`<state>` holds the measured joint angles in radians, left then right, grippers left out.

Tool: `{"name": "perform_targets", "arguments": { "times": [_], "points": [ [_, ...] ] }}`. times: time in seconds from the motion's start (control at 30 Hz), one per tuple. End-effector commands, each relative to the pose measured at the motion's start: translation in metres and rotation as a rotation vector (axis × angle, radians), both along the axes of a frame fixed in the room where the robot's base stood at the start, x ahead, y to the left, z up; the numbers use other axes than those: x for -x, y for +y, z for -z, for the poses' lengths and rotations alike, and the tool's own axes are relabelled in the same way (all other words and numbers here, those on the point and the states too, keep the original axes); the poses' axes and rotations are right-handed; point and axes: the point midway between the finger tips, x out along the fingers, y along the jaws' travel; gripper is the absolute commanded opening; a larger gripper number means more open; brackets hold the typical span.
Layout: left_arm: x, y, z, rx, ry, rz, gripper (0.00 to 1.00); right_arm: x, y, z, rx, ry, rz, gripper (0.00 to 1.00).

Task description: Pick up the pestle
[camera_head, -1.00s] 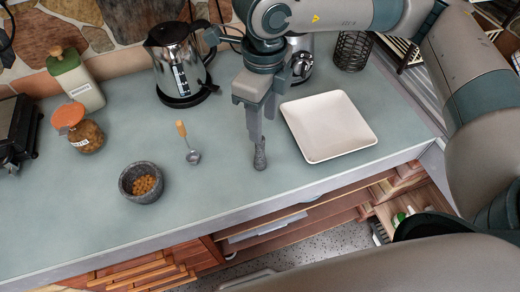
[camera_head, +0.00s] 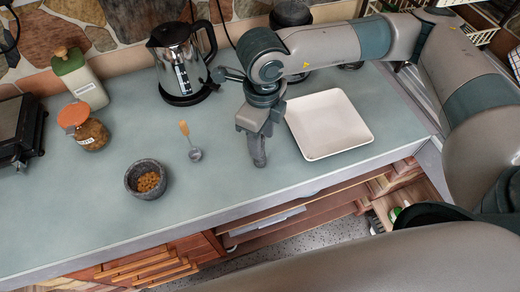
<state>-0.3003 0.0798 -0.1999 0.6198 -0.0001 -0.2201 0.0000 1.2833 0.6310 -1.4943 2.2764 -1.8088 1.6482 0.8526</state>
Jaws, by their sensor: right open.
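The dark grey pestle (camera_head: 259,158) is on the blue-grey counter, left of the white square plate. My right gripper (camera_head: 257,142) points down over it, with its fingers at the pestle's upper part. The gripper is open, and its fingers and body hide much of the pestle. I cannot tell whether the fingers touch it. The grey stone mortar (camera_head: 147,179) stands to the left with small brown-yellow pieces inside. My left gripper is not in view.
The white square plate (camera_head: 328,124) lies close to the right of my gripper. A spoon (camera_head: 190,142) with an orange handle lies left of it. A kettle (camera_head: 183,65), an orange-lidded jar (camera_head: 84,127) and a green-topped bottle (camera_head: 79,79) stand farther back. Open drawers sit below the counter's front edge.

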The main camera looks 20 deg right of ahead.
Motion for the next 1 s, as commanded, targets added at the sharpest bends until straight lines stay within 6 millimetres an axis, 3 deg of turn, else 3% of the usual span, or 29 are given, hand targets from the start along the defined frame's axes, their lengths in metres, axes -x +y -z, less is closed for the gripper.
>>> {"name": "perform_targets", "arguments": {
  "times": [0.2, 0.43, 0.93, 1.0],
  "points": [
    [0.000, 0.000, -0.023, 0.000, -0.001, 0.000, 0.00, 0.002, 0.004, 0.018, 0.001, 0.004, -0.001, 0.43],
    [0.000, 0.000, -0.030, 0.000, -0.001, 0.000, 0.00, 0.001, 0.004, 0.042, 0.001, 0.002, 0.000, 0.43],
    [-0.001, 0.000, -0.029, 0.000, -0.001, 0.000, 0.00, 0.001, 0.004, 0.044, 0.000, 0.000, 0.000, 0.43],
    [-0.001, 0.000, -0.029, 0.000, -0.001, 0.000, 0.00, 0.001, 0.004, 0.044, 0.000, 0.000, 0.000, 0.26]
  ]
}}
